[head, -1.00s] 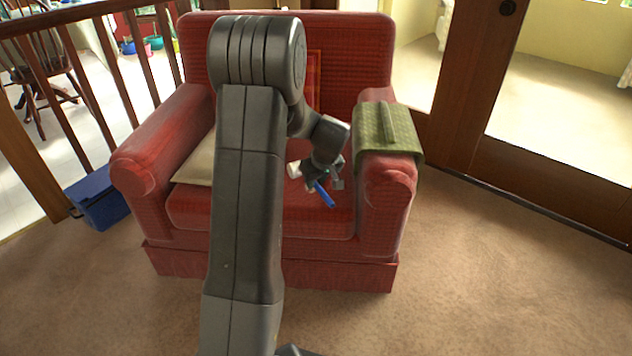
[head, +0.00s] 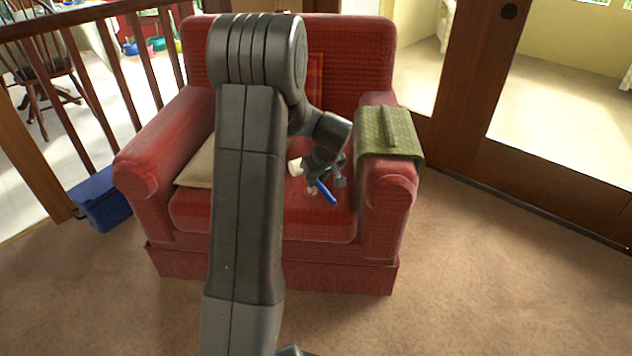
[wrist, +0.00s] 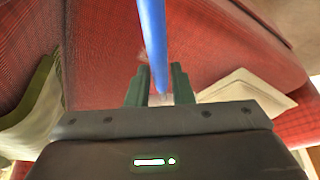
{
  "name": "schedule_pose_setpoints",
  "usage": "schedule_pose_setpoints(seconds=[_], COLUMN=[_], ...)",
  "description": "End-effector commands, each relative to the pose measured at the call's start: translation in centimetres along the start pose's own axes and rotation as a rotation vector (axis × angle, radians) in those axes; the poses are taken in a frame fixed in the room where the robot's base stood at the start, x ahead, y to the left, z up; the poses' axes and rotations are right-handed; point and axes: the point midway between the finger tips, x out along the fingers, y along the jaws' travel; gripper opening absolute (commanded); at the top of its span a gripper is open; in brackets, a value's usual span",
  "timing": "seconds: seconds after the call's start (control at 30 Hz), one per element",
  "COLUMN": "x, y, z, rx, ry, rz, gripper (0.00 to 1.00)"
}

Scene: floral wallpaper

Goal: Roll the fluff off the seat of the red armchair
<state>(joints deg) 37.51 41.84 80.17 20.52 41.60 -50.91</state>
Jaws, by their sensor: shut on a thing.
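The red armchair (head: 290,218) faces me, its seat partly hidden by my arm. My gripper (head: 320,180) is low over the right part of the seat, close to the right armrest. It is shut on a lint roller with a blue handle (head: 327,193); a white part (head: 295,167), seemingly its roller head, shows to the left. In the wrist view the blue handle (wrist: 153,40) runs up from between the dark green fingers of my gripper (wrist: 160,85). A faint pale patch, perhaps fluff (wrist: 143,57), lies on the red fabric beside the handle. Whether the roller touches the seat, I cannot tell.
A green cloth (head: 390,135) with a bar-like object on it drapes the right armrest. A cream cushion (head: 197,165) lies at the seat's left, and a plaid item (head: 315,75) leans on the backrest. A blue bin (head: 100,198) stands left by the wooden railing (head: 85,90).

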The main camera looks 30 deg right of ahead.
Motion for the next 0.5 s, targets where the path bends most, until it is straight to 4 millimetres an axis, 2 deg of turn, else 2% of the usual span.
schedule_pose_setpoints(seconds=[0.5], x=[5.0], y=[0.0], z=[2.1], rx=[0.001], ry=[0.0], rz=[0.0], gripper=[0.02])
